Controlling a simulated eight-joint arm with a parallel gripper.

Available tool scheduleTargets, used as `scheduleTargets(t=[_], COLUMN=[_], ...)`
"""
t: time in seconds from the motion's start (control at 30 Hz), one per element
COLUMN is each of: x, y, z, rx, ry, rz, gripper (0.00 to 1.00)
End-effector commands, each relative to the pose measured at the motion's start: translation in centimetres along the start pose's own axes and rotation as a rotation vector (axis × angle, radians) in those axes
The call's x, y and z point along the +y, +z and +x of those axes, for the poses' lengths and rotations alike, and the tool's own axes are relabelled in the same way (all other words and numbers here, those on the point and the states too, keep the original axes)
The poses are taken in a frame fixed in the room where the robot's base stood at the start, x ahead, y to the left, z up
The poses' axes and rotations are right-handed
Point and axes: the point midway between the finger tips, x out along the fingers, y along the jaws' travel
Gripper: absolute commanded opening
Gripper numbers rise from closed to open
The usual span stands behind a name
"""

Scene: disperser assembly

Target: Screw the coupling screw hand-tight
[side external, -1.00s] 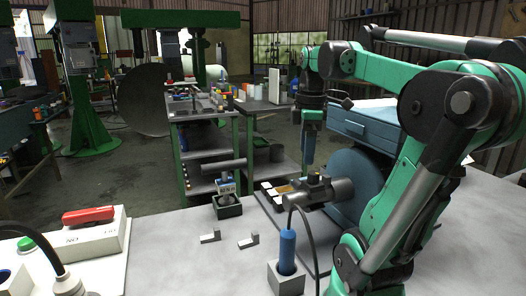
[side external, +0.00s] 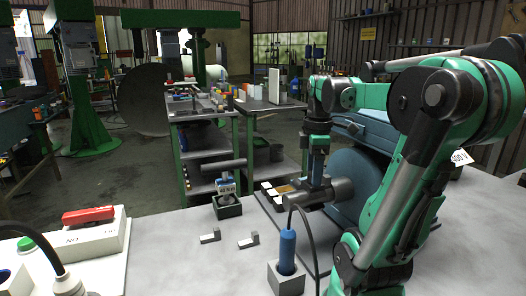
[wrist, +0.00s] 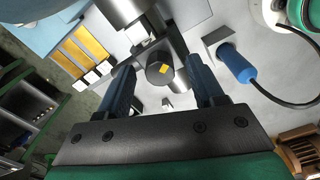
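The coupling screw (wrist: 154,76) shows in the wrist view as a dark knob with a yellow mark, on top of the grey cylindrical coupling (wrist: 120,12). My gripper (wrist: 160,68) has its two blue fingers on either side of the screw, with a visible gap on both sides. It is open and holds nothing. In the side view my gripper (side external: 316,183) points straight down at the dark cylindrical coupling (side external: 335,191), which lies in front of a large blue round housing (side external: 358,178). The fingers and the arm hide the screw there.
A blue-handled tool (side external: 287,252) with a black cable stands in a grey block close by. Two small grey brackets (side external: 248,241) lie on the table. A white box with a red handle (side external: 88,215) is at left.

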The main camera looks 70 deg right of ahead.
Motion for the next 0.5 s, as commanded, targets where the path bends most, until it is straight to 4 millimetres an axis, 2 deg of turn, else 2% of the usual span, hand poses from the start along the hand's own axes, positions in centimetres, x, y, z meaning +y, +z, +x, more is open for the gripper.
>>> scheduleTargets(t=[0.03, 0.1, 0.2, 0.5], x=[0.0, 0.0, 0.0, 0.0], y=[0.0, 0.0, 0.0, 0.0], z=[-0.01, -0.01, -0.02, -0.03], rx=[0.0, 0.0, 0.0, 0.0], ry=[0.0, 0.0, 0.0, 0.0], rz=[0.0, 0.0, 0.0, 0.021], gripper=[0.44, 0.24, 0.0, 0.0])
